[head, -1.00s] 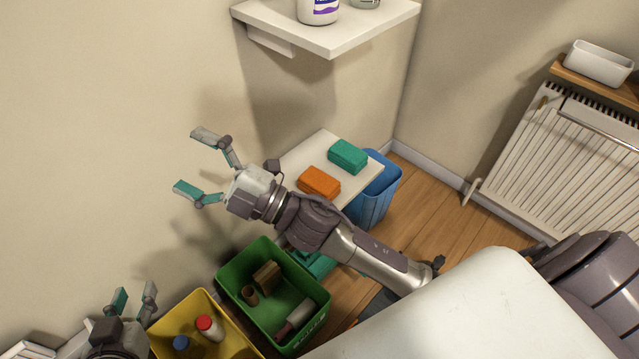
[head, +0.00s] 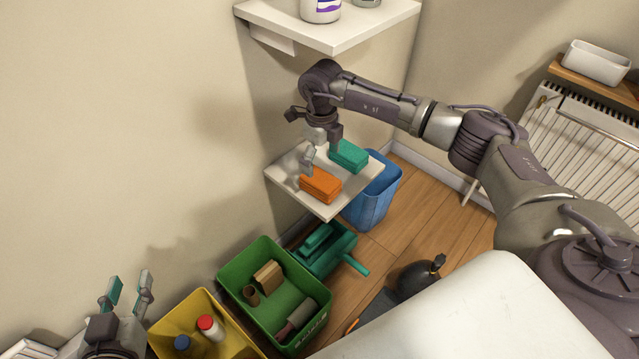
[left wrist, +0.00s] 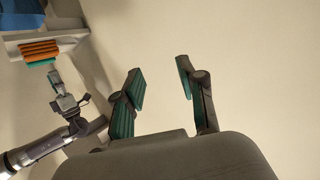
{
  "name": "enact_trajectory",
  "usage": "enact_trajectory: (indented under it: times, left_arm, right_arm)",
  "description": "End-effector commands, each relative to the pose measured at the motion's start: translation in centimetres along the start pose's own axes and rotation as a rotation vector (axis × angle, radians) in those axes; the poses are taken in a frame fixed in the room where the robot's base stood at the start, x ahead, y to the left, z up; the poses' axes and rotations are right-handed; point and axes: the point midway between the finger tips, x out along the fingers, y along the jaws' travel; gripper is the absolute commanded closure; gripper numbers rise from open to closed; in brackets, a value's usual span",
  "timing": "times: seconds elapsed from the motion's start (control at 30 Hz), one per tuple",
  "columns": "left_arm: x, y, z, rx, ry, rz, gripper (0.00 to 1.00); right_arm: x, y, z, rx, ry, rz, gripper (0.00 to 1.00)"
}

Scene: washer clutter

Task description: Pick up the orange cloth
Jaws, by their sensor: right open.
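My right gripper (head: 320,163) is open, pointing down just above the orange cloth's far edge, near the green cloth. One fingertip overlaps the orange cloth in the head view; I cannot tell whether it touches. My left gripper (head: 130,290) is open and empty at the lower left, far from the cloths; its fingers show in the left wrist view (left wrist: 158,82).
A white shelf (head: 350,32) with bottles is above the right gripper. A blue bin (head: 370,195) stands beside the table. Below are a teal object (head: 325,250), a green crate (head: 255,305) and a yellow crate (head: 225,345) with bottles. A radiator (head: 590,150) stands at the right.

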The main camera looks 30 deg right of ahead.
Motion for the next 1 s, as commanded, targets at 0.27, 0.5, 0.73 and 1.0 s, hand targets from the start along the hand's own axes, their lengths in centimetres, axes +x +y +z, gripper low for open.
enact_trajectory:
  times: [0.27, 0.5, 0.73, 1.0]
  left_arm:
    - [0.3, 0.6, -3.1, -0.001, 0.19, 0.012, 0.6]
    - [-0.4, 1.1, -7.1, -0.005, 0.419, 0.025, 0.6]
    - [-0.8, 1.2, -8.0, -0.007, 0.471, 0.028, 0.6]
    - [-0.8, 1.0, -8.0, -0.011, 0.47, 0.028, 0.6]
  right_arm:
    - [2.6, 0.4, -0.1, -0.002, -0.002, 0.003, 0.06]
    - [5.2, 0.6, -0.1, -0.001, -0.003, 0.005, 0.06]
    - [5.6, 0.6, -0.1, -0.002, -0.004, 0.004, 0.06]
    - [5.6, 0.6, 0.0, -0.002, -0.004, 0.004, 0.31]
